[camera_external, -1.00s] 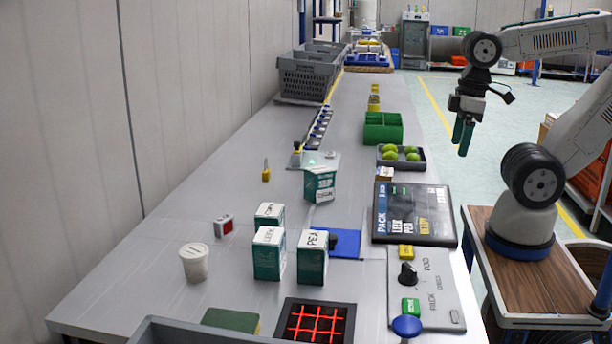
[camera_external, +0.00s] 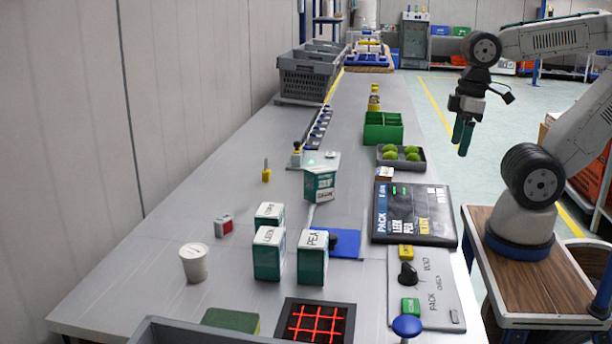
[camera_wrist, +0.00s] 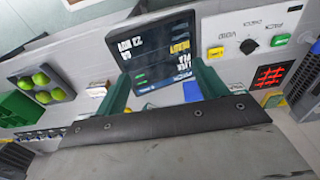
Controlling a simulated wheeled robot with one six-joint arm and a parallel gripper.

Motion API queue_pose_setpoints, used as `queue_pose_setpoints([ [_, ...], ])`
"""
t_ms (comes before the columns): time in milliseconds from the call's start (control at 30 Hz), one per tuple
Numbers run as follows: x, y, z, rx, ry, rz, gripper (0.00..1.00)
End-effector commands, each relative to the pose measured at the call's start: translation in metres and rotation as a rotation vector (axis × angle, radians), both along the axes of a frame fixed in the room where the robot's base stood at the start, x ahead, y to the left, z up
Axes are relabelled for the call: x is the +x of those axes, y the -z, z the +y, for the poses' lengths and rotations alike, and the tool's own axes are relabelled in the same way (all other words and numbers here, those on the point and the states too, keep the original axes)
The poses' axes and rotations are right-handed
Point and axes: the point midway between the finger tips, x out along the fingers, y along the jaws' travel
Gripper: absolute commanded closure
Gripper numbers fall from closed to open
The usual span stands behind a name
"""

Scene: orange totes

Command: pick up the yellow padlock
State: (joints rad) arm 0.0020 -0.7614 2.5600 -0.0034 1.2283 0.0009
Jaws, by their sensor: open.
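A small yellow object with a thin grey upright part, which looks like the yellow padlock (camera_external: 266,175), sits on the left half of the grey bench, beyond the white and teal boxes. It is too small to make out in detail. I cannot pick it out in the wrist view. My gripper (camera_external: 463,137) hangs beyond the bench's right edge, well to the right of the padlock and above bench level. Its two teal fingers also show in the wrist view (camera_wrist: 160,78), apart, with nothing between them.
White and teal boxes (camera_external: 268,254) and a white cup (camera_external: 194,263) stand nearer the camera. A tilted box (camera_external: 320,185) stands right of the padlock. A dark screen (camera_external: 413,213), a tray of green balls (camera_external: 401,157) and a green bin (camera_external: 383,128) line the right side.

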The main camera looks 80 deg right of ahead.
Motion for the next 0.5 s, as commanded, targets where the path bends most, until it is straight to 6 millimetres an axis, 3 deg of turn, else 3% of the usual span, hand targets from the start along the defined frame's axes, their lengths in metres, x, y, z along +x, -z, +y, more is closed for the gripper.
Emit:
queue_pose_setpoints([
  [33, 0.0, 0.0, 0.0, 0.0, 0.0, 0.0, 0.28],
  [67, 0.0, 0.0, 0.0, 0.0, 0.0, 0.0, 0.36],
  [367, 0.001, 0.0, 0.001, 0.009, 0.006, 0.002, 0.36],
  [500, 0.019, 0.001, 0.017, 0.119, 0.08, 0.027, 0.36],
])
